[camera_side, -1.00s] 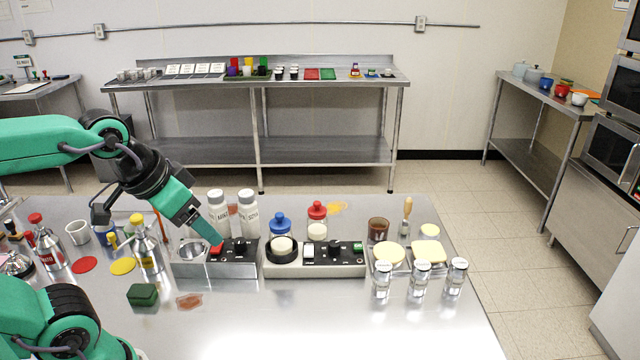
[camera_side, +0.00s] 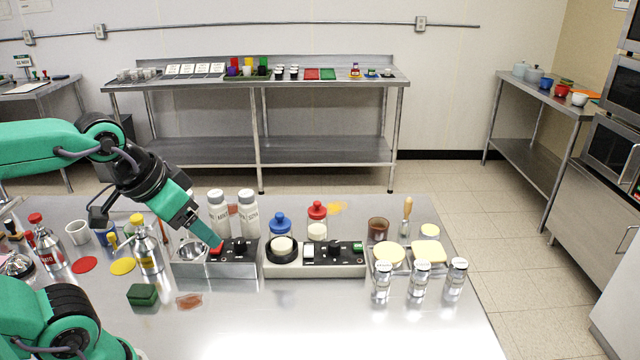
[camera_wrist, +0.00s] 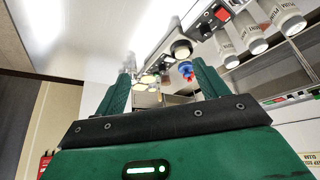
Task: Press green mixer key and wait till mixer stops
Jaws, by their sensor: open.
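A low metal unit (camera_side: 232,269) with a steel bowl (camera_side: 193,250) has a red key (camera_side: 216,250) and a black knob (camera_side: 240,246) on its dark panel. To its right, a pale unit (camera_side: 315,270) carries a round black dish with a cream top (camera_side: 282,246), a white key (camera_side: 309,250), a black knob (camera_side: 334,248) and a green key (camera_side: 358,246). My gripper (camera_side: 214,241) points down at the left unit, its tip close to the red key and well left of the green key. I cannot tell whether it touches. In the wrist view its fingers (camera_wrist: 164,88) are apart with nothing gripped.
Blue-capped (camera_side: 280,224) and red-capped (camera_side: 317,215) bottles stand behind the pale unit. Several glass jars (camera_side: 420,280) stand front right. A dark green block (camera_side: 143,295) lies front left.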

